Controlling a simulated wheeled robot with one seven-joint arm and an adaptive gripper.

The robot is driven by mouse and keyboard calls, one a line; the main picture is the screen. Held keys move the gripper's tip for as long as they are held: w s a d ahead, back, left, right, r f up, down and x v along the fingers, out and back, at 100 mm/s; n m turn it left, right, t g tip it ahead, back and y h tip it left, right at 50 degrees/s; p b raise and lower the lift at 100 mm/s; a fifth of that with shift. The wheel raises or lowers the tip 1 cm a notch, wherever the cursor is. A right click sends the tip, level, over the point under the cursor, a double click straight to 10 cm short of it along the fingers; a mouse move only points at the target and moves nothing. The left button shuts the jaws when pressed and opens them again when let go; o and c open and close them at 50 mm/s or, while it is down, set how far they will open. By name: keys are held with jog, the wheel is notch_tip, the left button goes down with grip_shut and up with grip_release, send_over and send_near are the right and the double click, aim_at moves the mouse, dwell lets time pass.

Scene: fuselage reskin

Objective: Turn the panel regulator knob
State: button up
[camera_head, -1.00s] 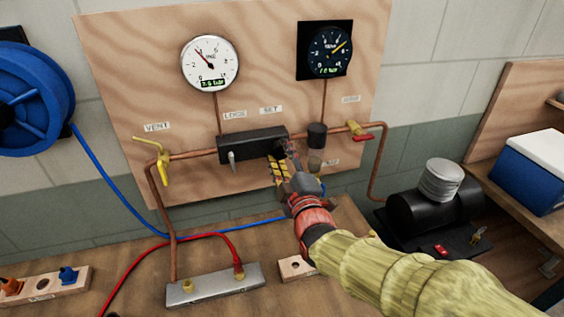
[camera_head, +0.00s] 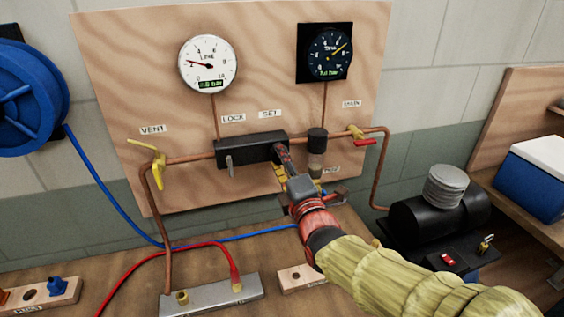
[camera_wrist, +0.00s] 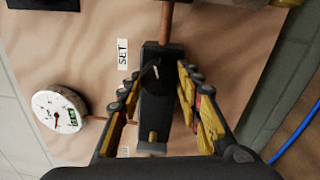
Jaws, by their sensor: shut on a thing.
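The black regulator block (camera_head: 242,149) sits in the copper pipe on the upright wooden panel, below the SET label (camera_head: 270,113) and the LOCK label (camera_head: 233,118). My gripper (camera_head: 281,156) reaches its right end and is shut on the regulator knob there. The wrist view shows the dark knob (camera_wrist: 152,72), with a small pale mark, between the two yellow-and-black fingers. The fingers hide much of the knob in the head view. A small grey lever (camera_head: 229,165) hangs at the block's left part. The white gauge (camera_head: 207,65) above has its needle pointing left.
A dark gauge (camera_head: 329,53) is at the panel's upper right. A yellow vent valve (camera_head: 157,165) is left, and a red-handled valve (camera_head: 364,141) is right. A black filter (camera_head: 317,142) is close beside my gripper. Hoses and a metal manifold (camera_head: 212,296) lie below.

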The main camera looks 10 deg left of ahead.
dwell(0.3)
jog(key=o, duration=1.1)
jog(key=shift+o, duration=0.3)
jog(key=v, duration=1.2)
